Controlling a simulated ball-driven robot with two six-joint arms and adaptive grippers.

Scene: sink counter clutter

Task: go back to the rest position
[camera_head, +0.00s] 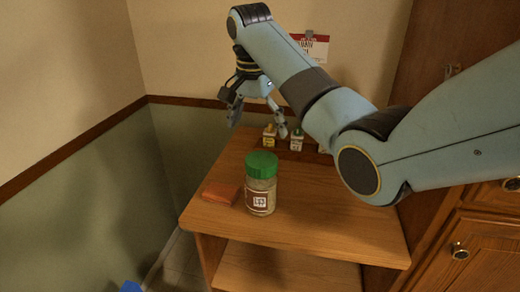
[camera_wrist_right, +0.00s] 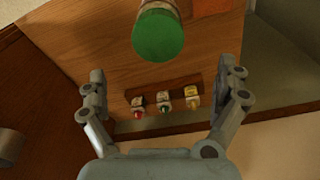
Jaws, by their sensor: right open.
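My right gripper (camera_head: 258,115) is open and empty, raised above the back of the wooden counter top (camera_head: 330,228). In the right wrist view its two fingers (camera_wrist_right: 165,100) are spread wide, with nothing between them at their level. The right arm comes in from the right and crosses over the counter. My left gripper does not show in either view.
A green-lidded jar (camera_head: 262,190) stands upright near the middle of the counter, beside a flat orange-brown block (camera_head: 220,193). Small bottles (camera_head: 296,140) stand in a dark rack at the back, partly hidden by my arm. Wooden cabinets (camera_head: 480,225) are at right.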

